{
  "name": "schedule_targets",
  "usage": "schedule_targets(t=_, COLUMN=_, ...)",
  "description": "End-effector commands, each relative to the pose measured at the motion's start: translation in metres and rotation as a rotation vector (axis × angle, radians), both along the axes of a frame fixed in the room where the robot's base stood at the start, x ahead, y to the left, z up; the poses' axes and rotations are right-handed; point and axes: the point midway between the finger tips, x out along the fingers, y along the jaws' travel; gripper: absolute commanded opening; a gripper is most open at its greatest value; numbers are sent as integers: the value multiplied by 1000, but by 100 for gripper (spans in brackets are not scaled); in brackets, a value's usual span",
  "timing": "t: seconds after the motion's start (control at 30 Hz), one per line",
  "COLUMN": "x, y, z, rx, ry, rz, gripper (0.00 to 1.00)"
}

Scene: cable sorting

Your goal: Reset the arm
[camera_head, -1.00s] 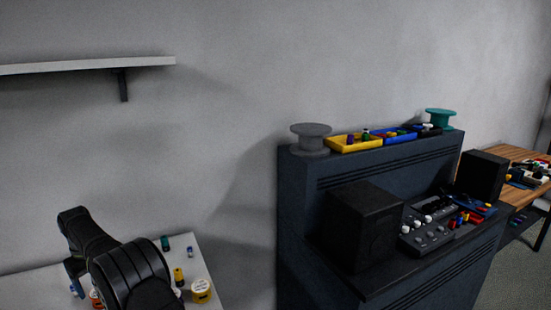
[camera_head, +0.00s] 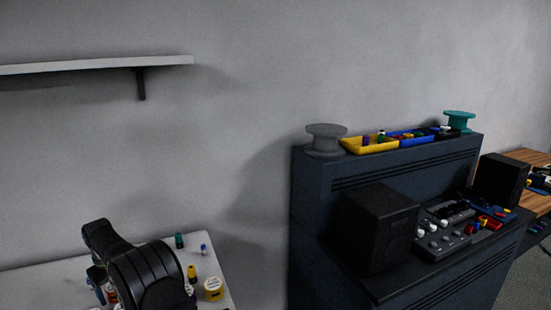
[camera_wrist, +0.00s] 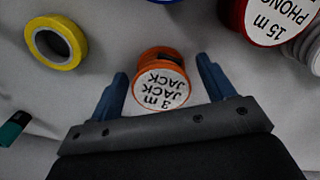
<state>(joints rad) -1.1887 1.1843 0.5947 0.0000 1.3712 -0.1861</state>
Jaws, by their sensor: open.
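My gripper (camera_wrist: 161,66) is open in the wrist view, its two blue fingers spread apart. An orange spool (camera_wrist: 146,57) with a white label reading "3 m JACK JACK" shows between and just beyond the fingers. I cannot tell whether they touch it. Nothing is visibly held. In the head view my black arm is bent over the white table at the lower left, and my gripper is hidden there.
The wrist view shows a yellow tape ring (camera_wrist: 75,42), a red spool (camera_wrist: 234,14) and a dark green piece (camera_wrist: 12,130).

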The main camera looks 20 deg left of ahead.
Motion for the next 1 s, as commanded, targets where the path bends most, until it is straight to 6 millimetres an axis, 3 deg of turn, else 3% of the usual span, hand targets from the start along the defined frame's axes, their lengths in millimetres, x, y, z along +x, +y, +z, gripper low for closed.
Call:
schedule_targets(t=0.03, x=1, y=3, z=20, rx=13, ry=-6, rz=0, gripper=75)
schedule_targets(t=0.2, x=5, y=-2, z=51, rx=9, ry=-4, rz=-2, gripper=75)
schedule_targets(t=0.87, x=70, y=-94, z=117, rx=9, ry=-4, rz=-2, gripper=75)
schedule_targets(t=1.0, x=74, y=-116, z=117, rx=7, ry=-2, rz=-2, gripper=75)
